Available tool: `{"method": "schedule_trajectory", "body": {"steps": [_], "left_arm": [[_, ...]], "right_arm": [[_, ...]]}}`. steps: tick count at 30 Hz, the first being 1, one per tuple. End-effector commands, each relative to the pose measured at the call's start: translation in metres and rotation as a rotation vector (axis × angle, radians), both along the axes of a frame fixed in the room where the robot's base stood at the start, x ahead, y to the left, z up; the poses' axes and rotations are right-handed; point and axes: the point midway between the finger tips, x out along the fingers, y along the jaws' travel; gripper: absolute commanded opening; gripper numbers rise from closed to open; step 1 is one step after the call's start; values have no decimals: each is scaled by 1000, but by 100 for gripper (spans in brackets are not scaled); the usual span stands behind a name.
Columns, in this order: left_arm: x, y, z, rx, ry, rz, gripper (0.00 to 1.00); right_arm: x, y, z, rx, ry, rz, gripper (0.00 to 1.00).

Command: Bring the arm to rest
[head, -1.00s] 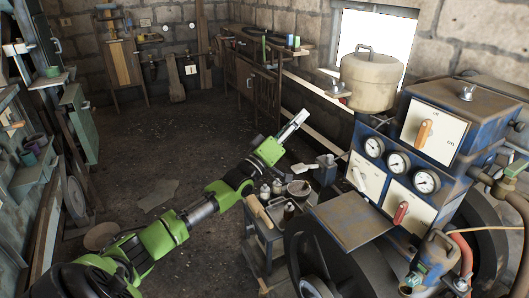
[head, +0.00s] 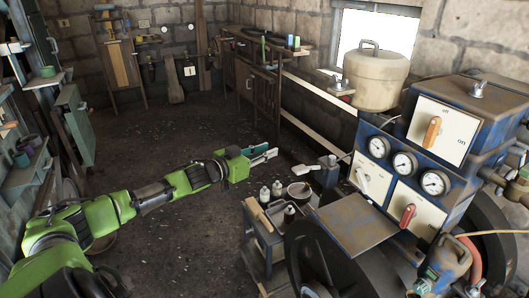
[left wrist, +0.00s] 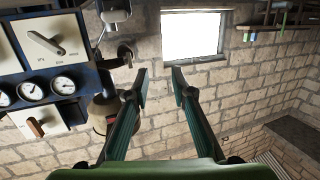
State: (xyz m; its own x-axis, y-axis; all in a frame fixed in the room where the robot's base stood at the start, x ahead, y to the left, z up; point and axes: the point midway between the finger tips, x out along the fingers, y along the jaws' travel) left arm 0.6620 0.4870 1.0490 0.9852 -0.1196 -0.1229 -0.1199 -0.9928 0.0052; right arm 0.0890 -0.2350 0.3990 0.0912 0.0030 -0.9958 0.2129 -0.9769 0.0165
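My left arm is green and black and reaches in from the lower left of the head view. Its gripper (head: 272,153) is in the air over the floor, left of the engine and apart from it. In the left wrist view the two fingers (left wrist: 159,80) stand apart with nothing between them. The blue engine housing (head: 478,112), with its white panels, gauges and orange and red levers, stands at the right. It also shows at the left edge of the left wrist view (left wrist: 77,53). My right gripper is in neither view.
A small bench (head: 265,235) with bottles and a bowl stands below the gripper, beside the dark engine wheel (head: 325,262). A beige tank (head: 374,78) stands near the window. Shelves line the left side. The floor (head: 185,130) in the middle is clear.

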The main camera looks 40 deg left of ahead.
Motion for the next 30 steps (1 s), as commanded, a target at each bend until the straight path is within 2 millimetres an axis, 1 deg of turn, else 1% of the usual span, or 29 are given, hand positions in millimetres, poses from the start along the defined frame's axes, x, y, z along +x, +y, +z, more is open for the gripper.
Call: {"method": "schedule_trajectory", "body": {"steps": [17,20,23,25,26,27,29,30], "left_arm": [[-1,2,-1,13,5,2,23],[-1,3,-7,13,12,7,23],[-4,10,-35,18,41,32,23],[-10,16,-71,27,82,64,23],[-14,20,-90,33,104,80,23],[-20,24,-119,42,139,101,23],[-33,28,-163,58,195,132,23],[-43,29,-192,68,234,150,23]], "right_arm": [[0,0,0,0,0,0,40],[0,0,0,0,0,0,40],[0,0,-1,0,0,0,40],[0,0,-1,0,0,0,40],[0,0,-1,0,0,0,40],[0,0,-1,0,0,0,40],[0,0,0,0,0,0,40],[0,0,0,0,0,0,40]]}}
